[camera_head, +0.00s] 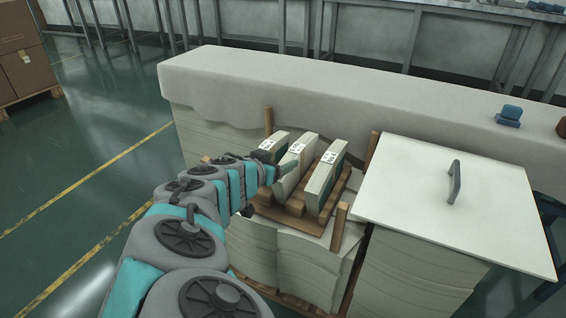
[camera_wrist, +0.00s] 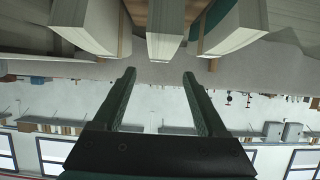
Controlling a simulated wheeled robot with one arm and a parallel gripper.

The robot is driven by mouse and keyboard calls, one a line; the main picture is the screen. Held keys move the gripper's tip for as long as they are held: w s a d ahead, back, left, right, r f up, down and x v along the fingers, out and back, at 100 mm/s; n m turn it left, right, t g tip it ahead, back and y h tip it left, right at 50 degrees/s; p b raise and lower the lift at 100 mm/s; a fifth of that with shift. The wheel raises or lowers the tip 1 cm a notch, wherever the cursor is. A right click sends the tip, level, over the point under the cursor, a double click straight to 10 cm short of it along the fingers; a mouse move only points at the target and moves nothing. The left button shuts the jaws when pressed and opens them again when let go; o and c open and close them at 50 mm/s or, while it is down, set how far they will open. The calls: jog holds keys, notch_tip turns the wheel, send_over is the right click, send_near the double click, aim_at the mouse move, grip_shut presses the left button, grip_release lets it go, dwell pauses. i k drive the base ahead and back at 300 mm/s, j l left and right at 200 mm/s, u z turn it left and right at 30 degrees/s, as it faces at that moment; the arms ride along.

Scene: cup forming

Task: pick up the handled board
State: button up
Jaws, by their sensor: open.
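The handled board (camera_head: 420,205) is a flat white square panel with a grey upright handle (camera_head: 455,182) on its top. It lies on a stack of pale sheets at the right of the head view. My gripper (camera_head: 288,165) is left of the board and apart from it, beside the upright blocks in the wooden rack. In the wrist view my gripper (camera_wrist: 160,75) shows two dark green fingers spread apart with nothing between them. The board cannot be made out in the wrist view.
Several pale labelled blocks (camera_head: 325,185) stand in a wooden rack (camera_head: 300,222) with upright posts between my gripper and the board. They also loom ahead in the wrist view (camera_wrist: 165,45). A long cloth-covered table (camera_head: 300,90) runs behind. A blue object (camera_head: 510,115) sits on its right part.

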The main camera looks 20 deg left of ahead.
aim_at(478, 206)
jog(key=l, duration=1)
jog(key=k+l, duration=0.15)
jog(key=l, duration=0.8)
